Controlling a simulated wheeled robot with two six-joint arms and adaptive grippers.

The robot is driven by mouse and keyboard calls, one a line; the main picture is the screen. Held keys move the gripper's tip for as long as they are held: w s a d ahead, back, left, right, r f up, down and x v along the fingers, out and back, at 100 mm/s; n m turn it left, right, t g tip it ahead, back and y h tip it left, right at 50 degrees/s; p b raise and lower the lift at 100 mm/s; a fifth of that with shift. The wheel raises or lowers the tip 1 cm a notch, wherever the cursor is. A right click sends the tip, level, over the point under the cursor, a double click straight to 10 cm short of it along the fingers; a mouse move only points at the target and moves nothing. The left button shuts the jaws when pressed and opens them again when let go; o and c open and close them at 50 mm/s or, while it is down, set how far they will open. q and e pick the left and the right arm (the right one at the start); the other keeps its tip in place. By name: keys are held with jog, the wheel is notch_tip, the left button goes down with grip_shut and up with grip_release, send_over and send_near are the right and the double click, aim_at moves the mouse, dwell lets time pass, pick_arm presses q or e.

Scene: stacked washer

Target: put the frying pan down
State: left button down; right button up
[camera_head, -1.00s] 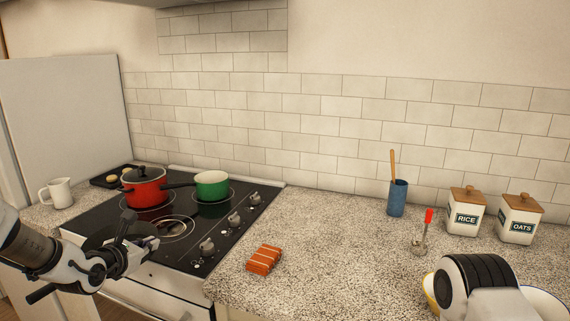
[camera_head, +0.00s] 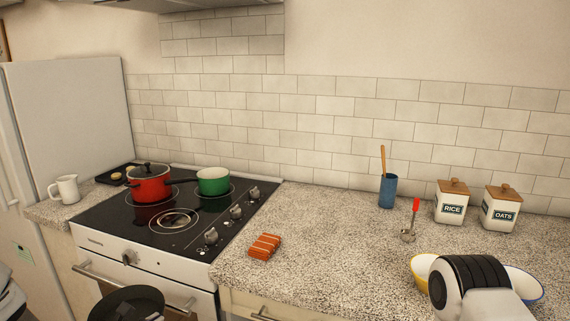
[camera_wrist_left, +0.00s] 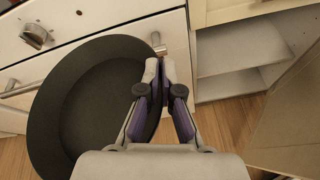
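The dark frying pan (camera_head: 125,304) is in front of the oven, below the stove top, and cut by the bottom edge of the head view. In the left wrist view the pan (camera_wrist_left: 92,105) is left of my left gripper (camera_wrist_left: 163,78), whose fingers are closed together at its rim. The pan is off the stove and appears held; its handle is not clear. The stove (camera_head: 128,220) has a bare front burner. In the head view only part of my left arm shows at the lower left. My right gripper is out of view.
A red pot (camera_head: 150,188) and a green pan (camera_head: 213,181) occupy the rear of the stove. An orange-striped packet (camera_head: 264,246) lies on the counter (camera_head: 320,245). A bowl (camera_head: 422,268) is partly hidden by my right arm. A blue holder (camera_head: 387,191) and canisters (camera_head: 452,207) stand further back.

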pick_arm(q)
jog(key=s+d+m+g+h, duration=0.5)
jog(key=s+d+m+h, duration=0.1)
jog(key=s+d, duration=0.5)
jog(key=shift+s+d+f+m+h, duration=0.15)
jog(key=shift+s+f+m+h, duration=0.25)
jog(key=shift+s, duration=0.65)
jog(key=shift+r, duration=0.1)
